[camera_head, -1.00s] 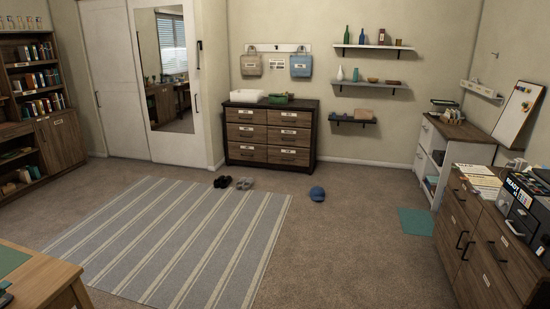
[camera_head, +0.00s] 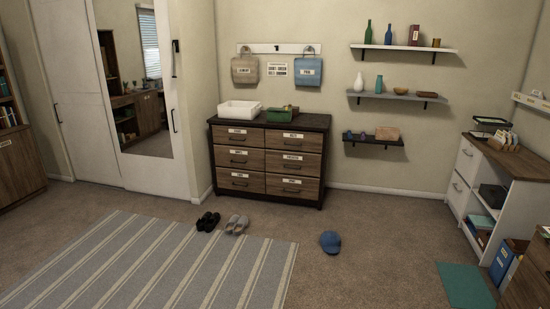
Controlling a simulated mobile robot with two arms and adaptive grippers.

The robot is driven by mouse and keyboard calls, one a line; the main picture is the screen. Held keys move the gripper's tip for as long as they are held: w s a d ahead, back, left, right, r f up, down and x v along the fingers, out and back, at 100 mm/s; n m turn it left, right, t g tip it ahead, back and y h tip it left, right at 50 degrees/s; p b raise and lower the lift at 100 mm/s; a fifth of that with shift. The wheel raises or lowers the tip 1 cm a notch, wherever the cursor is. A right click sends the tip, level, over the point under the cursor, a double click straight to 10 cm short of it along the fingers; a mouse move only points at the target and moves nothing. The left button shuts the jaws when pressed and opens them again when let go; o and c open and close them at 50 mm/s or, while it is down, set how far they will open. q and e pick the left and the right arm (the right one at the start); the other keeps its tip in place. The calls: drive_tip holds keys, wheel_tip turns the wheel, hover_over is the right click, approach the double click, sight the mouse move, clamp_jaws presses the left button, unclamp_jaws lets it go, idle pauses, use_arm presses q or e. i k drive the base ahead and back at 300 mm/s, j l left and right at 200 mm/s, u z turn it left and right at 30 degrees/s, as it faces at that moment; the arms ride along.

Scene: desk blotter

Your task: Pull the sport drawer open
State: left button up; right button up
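A dark-framed dresser (camera_head: 324,170) with brown wood drawer fronts stands against the back wall. It has two columns of three drawers, each with a handle and a small white label. The left column has a top drawer (camera_head: 237,138), a middle drawer (camera_head: 239,159) and a bottom drawer (camera_head: 240,180). The right column has a top drawer (camera_head: 293,141), a middle drawer (camera_head: 292,163) and a bottom drawer (camera_head: 291,186). All look shut. The labels are too small to read, so I cannot tell which is the sport drawer. Neither gripper is in view.
A white bin (camera_head: 239,108) and a green bin (camera_head: 280,115) sit on the dresser. Dark shoes (camera_head: 208,221), grey shoes (camera_head: 237,224) and a blue cap (camera_head: 330,242) lie on the floor before it. A striped rug (camera_head: 150,265) covers open floor. A white shelf unit (camera_head: 462,180) stands right.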

sight(298, 187)
drive_tip(key=i, duration=3.15)
drive_tip(key=i+l+u, duration=0.1)
drive_tip(key=i, duration=1.5)
